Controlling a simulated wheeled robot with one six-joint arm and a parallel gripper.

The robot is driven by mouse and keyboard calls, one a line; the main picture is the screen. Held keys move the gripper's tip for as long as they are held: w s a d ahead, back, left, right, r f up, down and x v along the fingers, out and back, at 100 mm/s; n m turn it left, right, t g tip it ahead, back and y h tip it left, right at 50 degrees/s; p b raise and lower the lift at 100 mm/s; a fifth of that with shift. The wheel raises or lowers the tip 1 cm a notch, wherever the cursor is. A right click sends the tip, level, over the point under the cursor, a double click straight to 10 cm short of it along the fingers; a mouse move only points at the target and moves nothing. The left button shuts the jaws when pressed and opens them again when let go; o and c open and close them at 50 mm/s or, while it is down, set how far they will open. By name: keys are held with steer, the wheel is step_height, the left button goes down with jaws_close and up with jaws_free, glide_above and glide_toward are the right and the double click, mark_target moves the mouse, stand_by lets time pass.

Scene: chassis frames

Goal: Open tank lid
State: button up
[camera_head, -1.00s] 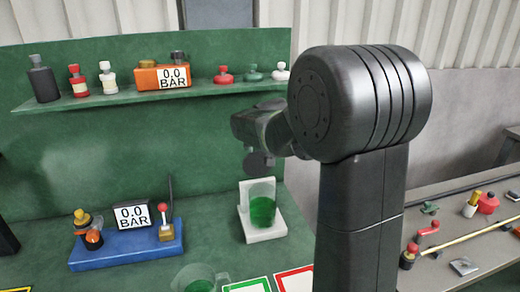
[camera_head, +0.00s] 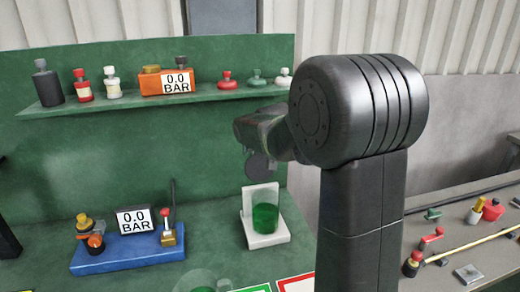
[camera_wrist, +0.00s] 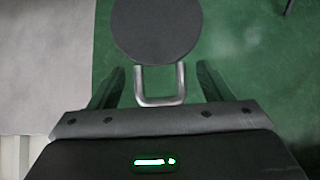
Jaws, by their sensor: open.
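A dark round disc with a metal U-shaped loop (camera_wrist: 160,101) shows in the wrist view. It may be the tank lid, but I cannot tell for sure. The disc (camera_wrist: 157,28) lies just beyond my gripper (camera_wrist: 161,75), whose two fingers are spread on either side of the loop with gaps visible. In the head view a dark disc (camera_head: 260,167) shows by the end of my arm, above a white stand (camera_head: 268,241) holding a clear cylinder of green liquid (camera_head: 265,218). My fingers are hidden in the head view.
A blue base (camera_head: 128,257) with a 0.0 BAR gauge (camera_head: 134,219) and valves stands at left. A shelf (camera_head: 130,101) holds bottles and an orange gauge (camera_head: 150,83). A clear round vessel (camera_head: 203,283) is at the front. A side bench (camera_head: 455,217) carries loose parts.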

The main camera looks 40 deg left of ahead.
steer(key=b+v, duration=0.2)
steer(key=v, duration=1.1)
steer(key=shift+d+r, duration=0.25)
steer(key=shift+r, duration=0.05)
steer(key=shift+s, duration=0.15)
steer(key=shift+c, duration=1.3)
steer(key=a+p, duration=0.1)
steer(key=w+a+r+p, duration=0.1)
steer(key=shift+r+p, duration=0.25)
steer(key=shift+p, duration=0.05)
steer(key=c, duration=0.7)
steer(key=shift+g+h, duration=0.5)
steer(key=shift+h, duration=0.1)
steer(key=a+p, duration=0.1)
steer(key=w+a+p, duration=0.1)
steer(key=a, duration=0.1)
steer(key=w+a+p, duration=0.1)
steer(key=shift+a+r+p, duration=0.2)
steer(key=shift+r+p, duration=0.1)
steer(key=shift+p, duration=0.1)
jaws_close()
steer(key=p+x, duration=0.2)
steer(key=x, duration=0.9)
steer(key=shift+p, duration=0.4)
